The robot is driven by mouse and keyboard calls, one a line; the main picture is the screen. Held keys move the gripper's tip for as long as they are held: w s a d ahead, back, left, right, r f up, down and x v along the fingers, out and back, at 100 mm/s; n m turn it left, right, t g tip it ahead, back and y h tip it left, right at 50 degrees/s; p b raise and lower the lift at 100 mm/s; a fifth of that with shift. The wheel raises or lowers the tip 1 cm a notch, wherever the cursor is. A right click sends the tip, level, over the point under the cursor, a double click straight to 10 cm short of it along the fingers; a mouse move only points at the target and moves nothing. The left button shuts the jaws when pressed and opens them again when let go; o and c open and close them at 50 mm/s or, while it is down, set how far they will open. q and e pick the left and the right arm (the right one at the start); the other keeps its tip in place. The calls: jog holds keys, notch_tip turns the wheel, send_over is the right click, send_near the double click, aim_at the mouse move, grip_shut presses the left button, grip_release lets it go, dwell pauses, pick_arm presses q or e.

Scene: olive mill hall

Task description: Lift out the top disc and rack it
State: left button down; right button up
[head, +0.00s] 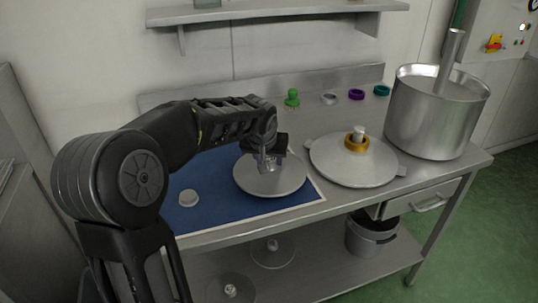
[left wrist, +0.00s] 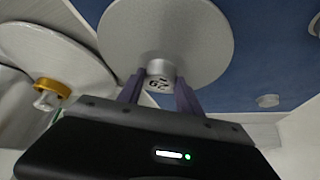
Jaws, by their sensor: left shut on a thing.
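My left gripper (head: 267,163) is shut on the short grey hub of a round grey disc (head: 283,182). The disc is flat and level, over the blue mat (head: 225,212); I cannot tell whether it touches the mat. In the left wrist view the two fingers (left wrist: 158,84) grip either side of the hub, which bears dark digits, and the disc (left wrist: 190,30) spreads beyond them. A second wide disc (head: 333,170) with a gold collar (head: 355,143) around a pale post lies to the right of the mat. My right gripper is out of view.
A tall steel pot (head: 428,125) with a pole stands at the bench's right end. A white puck (head: 188,198) lies on the mat. More discs with hubs (head: 272,257) lie on the lower shelf.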

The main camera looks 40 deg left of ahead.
pick_arm(q)
jog(key=shift+f+b, duration=0.45)
jog(key=shift+f, duration=0.45)
jog(key=shift+f+b, duration=0.5)
jog(key=shift+f, duration=0.05)
jog(key=c, duration=0.7)
grip_release()
jog(key=v, duration=0.7)
jog(key=shift+s+d+r, duration=0.15)
jog(key=shift+r, duration=0.2)
